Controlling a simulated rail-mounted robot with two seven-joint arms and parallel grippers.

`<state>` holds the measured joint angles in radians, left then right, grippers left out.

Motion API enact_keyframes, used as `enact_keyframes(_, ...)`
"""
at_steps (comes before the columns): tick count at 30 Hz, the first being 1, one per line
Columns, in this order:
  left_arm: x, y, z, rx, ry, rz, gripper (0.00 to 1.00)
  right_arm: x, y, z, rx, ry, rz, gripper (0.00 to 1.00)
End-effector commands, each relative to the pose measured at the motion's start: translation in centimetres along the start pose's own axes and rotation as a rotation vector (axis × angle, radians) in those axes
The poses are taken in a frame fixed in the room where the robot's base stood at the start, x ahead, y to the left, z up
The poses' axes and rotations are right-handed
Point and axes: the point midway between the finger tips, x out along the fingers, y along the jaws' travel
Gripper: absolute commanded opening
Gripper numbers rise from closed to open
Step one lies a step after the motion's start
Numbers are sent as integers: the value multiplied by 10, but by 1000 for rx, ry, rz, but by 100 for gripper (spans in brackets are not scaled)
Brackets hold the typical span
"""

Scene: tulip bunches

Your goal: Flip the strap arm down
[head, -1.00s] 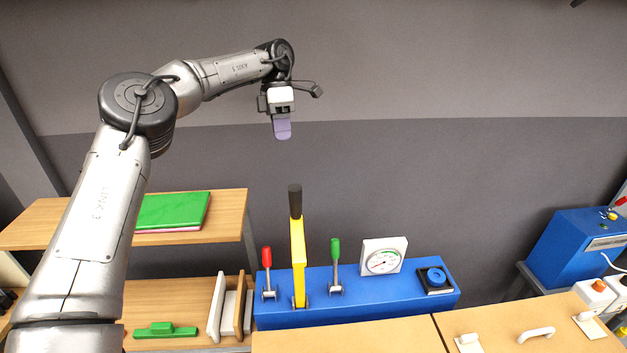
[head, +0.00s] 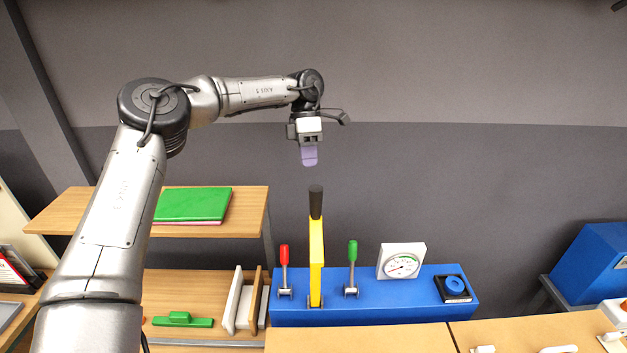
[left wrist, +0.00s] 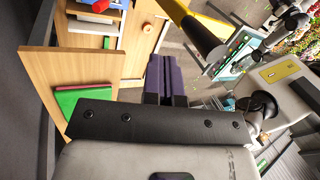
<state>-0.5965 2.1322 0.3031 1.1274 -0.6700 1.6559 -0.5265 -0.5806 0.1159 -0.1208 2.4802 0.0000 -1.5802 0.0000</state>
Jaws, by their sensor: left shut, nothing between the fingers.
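The strap arm, a yellow bar (head: 316,262) with a black grip (head: 316,202), stands upright on the blue console (head: 400,308). In the left wrist view its black grip (left wrist: 203,40) and part of the yellow bar (left wrist: 172,8) show at the top. My left gripper (head: 309,160) has purple fingers and is shut and empty. In the head view it shows just above the top of the grip, with a small visible gap. Its fingers (left wrist: 166,78) also show shut in the left wrist view. My right gripper is not in view.
A red lever (head: 284,262) and a green lever (head: 352,260) flank the yellow bar. A wooden shelf with a green book (head: 193,204) stands left. The air above the console is clear.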

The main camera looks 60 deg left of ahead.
Motion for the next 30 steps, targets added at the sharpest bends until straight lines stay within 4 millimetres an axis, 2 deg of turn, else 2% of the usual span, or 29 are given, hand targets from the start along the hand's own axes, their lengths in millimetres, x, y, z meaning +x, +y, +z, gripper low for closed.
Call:
enact_keyframes(6,40,-2,-1,2,3,-4,0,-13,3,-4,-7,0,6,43)
enact_keyframes(16,48,-32,0,2,0,0,0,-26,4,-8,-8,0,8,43)
enact_keyframes(30,53,-38,0,0,0,0,0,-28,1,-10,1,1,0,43)
